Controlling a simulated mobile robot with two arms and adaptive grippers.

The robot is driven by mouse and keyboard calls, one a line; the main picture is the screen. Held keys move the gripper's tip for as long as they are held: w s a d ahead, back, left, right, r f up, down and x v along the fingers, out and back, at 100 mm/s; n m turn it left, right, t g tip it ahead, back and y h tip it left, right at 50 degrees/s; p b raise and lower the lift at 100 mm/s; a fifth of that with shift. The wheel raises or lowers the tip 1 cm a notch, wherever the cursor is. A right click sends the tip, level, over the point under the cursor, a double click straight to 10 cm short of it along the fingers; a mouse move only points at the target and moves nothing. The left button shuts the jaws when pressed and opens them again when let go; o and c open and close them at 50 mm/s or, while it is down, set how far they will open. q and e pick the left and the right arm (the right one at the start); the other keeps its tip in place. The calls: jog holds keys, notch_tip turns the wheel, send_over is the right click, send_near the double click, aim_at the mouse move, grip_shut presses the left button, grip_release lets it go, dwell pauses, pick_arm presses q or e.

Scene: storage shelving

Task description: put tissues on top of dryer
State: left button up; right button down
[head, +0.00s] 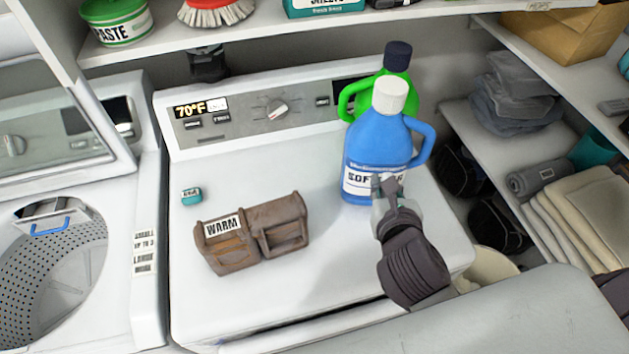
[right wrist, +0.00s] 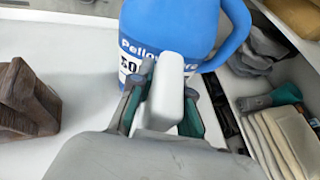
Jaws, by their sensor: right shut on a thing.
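The white dryer (head: 330,245) fills the middle of the head view. My right gripper (head: 388,190) is over its top at the right, in front of the blue softener jug (head: 375,150). In the right wrist view, the right gripper (right wrist: 162,100) is shut on a white, round-edged block (right wrist: 166,92); no label on it shows, so I cannot tell whether it is the tissues. I cannot tell whether the block touches the dryer or the jug. A small teal box (head: 191,195) sits at the dryer's left; its label is too small to read. My left gripper is not in view.
A brown wooden box marked WARM (head: 240,232) stands on the dryer and shows in the right wrist view (right wrist: 28,100). A green jug (head: 362,95) stands behind the blue one. An open washer (head: 50,262) is at left, shelves (head: 500,165) at right. The dryer's front middle is clear.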

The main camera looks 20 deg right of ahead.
jog(key=w+a+f+b, duration=0.2)
jog(key=a+b, duration=0.1)
jog(key=w+a+b, duration=0.1)
jog(key=shift+w+a+f+b, duration=0.1)
jog(key=shift+a+f+b, duration=0.1)
jog(key=shift+f+b, duration=0.2)
jog(key=w+a+f, duration=0.1)
jog(key=f, duration=0.1)
jog(key=w+a+f+p, duration=0.1)
jog(key=f, duration=0.1)
jog(key=w+a+f+p, duration=0.1)
jog(key=w+f, duration=0.1)
jog(key=shift+w+a+f, duration=0.1)
jog(key=shift+a+f, duration=0.25)
jog(key=shift+f, duration=0.45)
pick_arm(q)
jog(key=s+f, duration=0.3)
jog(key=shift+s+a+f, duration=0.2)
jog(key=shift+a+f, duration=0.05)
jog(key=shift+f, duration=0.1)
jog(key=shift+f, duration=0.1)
pick_arm(e)
jog(key=shift+f, duration=0.15)
